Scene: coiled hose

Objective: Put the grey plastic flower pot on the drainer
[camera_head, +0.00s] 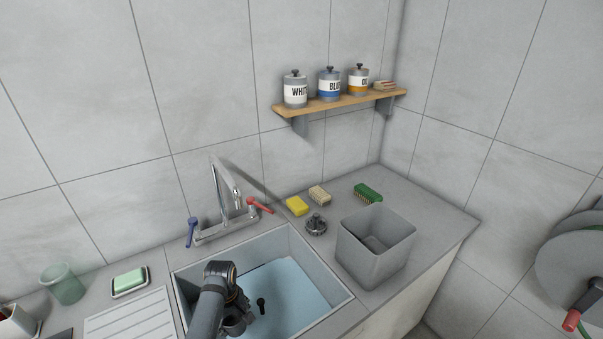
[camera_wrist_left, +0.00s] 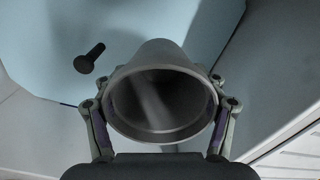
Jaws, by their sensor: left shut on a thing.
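My left gripper (camera_wrist_left: 160,106) is shut on the grey plastic flower pot (camera_wrist_left: 158,52), with one finger on each side of it. In the left wrist view the pot's round opening faces the camera and its inside looks empty. In the head view my left gripper (camera_head: 236,312) hangs over the sink, and the arm largely hides the pot. The drainer (camera_head: 130,316) is the ribbed light board left of the sink. Its edge also shows at the lower right of the left wrist view (camera_wrist_left: 292,156). My right gripper is in neither view.
The sink (camera_head: 290,288) holds bluish water with a dark plug-like piece (camera_head: 261,302). A tap (camera_head: 225,205) stands behind it. A soap dish (camera_head: 130,281) and green tumbler (camera_head: 64,284) stand behind the drainer. A grey bin (camera_head: 374,248) stands right of the sink.

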